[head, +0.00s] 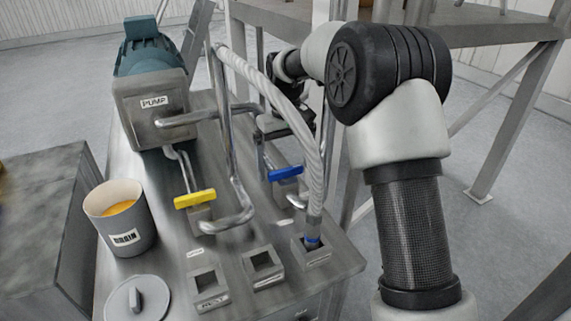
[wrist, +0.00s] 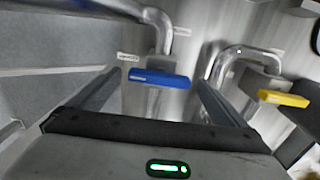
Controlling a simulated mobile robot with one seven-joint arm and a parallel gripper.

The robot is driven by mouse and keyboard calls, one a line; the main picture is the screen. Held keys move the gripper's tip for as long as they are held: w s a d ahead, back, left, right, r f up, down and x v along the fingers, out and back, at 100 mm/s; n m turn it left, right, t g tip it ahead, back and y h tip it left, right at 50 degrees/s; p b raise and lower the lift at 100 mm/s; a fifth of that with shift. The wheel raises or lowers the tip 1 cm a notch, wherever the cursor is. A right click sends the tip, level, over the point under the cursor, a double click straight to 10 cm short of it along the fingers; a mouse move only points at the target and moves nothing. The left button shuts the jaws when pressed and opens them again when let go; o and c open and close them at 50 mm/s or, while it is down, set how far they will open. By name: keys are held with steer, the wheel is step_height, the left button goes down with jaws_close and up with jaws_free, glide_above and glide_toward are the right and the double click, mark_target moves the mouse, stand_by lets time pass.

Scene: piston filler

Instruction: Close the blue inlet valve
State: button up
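The blue valve handle (head: 285,172) sits on a bent steel pipe near the middle of the metal bench in the head view. It lies crosswise, almost level in the picture. In the wrist view the blue handle (wrist: 160,78) shows ahead of my gripper (wrist: 160,88), framed between the two fingertips. The fingers are wide apart with nothing held. Whether the handle is within their reach cannot be told. In the head view my gripper is partly hidden behind the ribbed hose (head: 265,85), just behind and above the blue handle.
A yellow valve handle (head: 195,199) is left of the blue one and also shows in the wrist view (wrist: 284,98). The teal pump (head: 150,100) stands at the back left. A grey pot (head: 122,235), a lid (head: 137,299) and square sockets (head: 263,264) occupy the front.

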mark_target(285, 169)
step_height(285, 169, up, 17)
steer(key=shift+r, duration=0.2)
stand_by(0.5)
